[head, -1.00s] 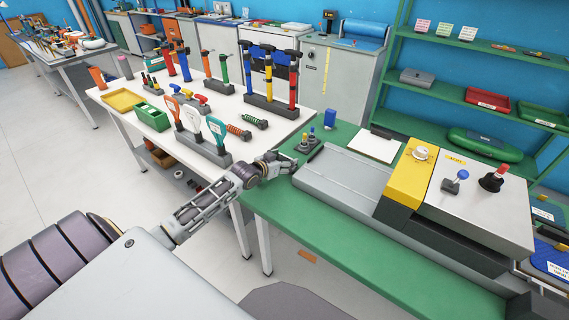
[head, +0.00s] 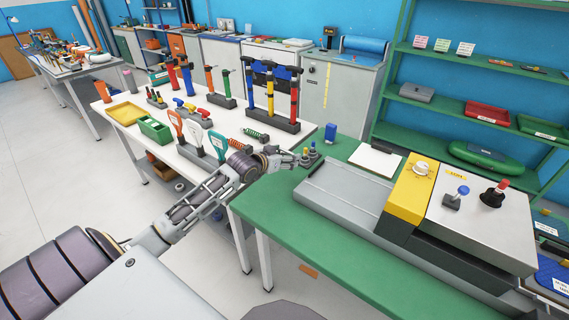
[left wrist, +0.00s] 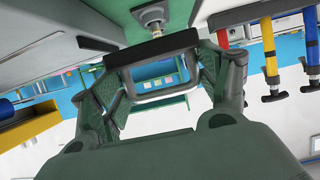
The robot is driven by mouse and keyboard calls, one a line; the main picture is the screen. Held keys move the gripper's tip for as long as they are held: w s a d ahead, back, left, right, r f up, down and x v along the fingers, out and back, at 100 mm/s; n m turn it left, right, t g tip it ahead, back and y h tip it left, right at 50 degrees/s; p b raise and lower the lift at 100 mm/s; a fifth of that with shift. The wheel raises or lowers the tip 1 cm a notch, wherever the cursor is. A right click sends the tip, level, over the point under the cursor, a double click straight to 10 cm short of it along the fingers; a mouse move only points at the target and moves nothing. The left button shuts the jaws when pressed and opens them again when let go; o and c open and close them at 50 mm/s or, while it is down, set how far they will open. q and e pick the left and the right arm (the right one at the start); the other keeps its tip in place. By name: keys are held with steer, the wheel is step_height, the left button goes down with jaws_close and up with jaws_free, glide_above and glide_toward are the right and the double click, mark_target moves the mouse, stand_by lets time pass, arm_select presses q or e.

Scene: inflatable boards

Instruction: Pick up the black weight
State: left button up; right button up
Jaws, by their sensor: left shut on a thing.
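In the head view I cannot make out the weight at the fingertips. My right gripper is out of view.
The green table (head: 300,222) carries a grey and yellow machine (head: 408,196), a white sheet (head: 375,160) and a blue block (head: 330,132). A white table (head: 195,158) holds pumps and several handles to the left. Green shelves (head: 470,95) stand behind.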

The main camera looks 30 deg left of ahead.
arm_select(q)
steer(key=shift+r, duration=0.4)
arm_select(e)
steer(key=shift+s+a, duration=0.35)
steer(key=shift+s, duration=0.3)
arm_select(q)
steer(key=shift+d, duration=0.1)
